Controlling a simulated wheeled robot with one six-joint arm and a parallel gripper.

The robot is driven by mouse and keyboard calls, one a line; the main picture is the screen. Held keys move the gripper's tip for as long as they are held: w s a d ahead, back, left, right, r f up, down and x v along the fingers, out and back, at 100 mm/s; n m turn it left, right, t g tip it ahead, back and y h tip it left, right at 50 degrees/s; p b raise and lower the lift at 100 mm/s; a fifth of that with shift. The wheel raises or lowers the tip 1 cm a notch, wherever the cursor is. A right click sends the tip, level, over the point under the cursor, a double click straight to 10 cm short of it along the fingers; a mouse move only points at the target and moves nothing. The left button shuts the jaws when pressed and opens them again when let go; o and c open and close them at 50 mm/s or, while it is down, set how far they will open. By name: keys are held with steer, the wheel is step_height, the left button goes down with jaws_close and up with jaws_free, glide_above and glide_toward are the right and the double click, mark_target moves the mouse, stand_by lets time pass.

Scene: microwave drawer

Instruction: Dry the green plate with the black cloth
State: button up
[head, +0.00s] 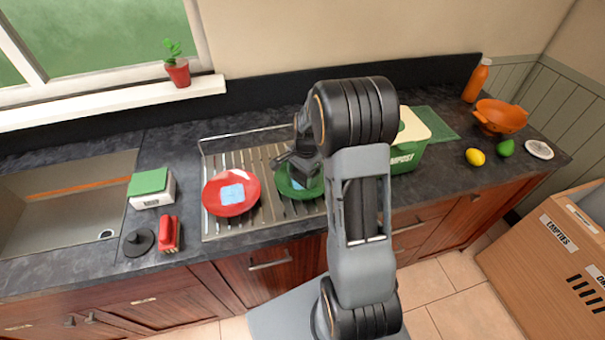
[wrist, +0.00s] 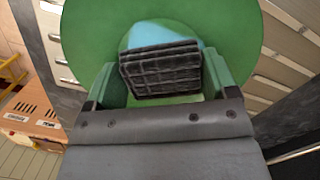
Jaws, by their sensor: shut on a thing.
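The green plate (head: 287,187) lies on the metal drying rack, partly hidden by my arm in the head view. It fills the upper part of the wrist view (wrist: 95,35), with a light blue patch (wrist: 193,29) on its face. The black cloth (wrist: 160,68) is a folded dark checked bundle between my fingers, over the plate and covering part of the blue patch. My gripper (wrist: 162,85) is shut on the cloth. I cannot tell whether the cloth touches the plate. In the head view my gripper (head: 301,172) is above the green plate.
A red plate (head: 212,198) with a light blue patch lies left on the drying rack (head: 226,229). The green compost bin (head: 404,160) stands close right of my arm. The sink (head: 62,211), a green-topped box (head: 151,187) and a red item (head: 169,235) are left. An orange colander (head: 500,117) is far right.

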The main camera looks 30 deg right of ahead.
steer(key=shift+a+r, duration=0.1)
steer(key=shift+a, duration=0.05)
step_height(320, 180, up, 7)
steer(key=p, duration=0.5)
stand_by(0.4)
stand_by(0.4)
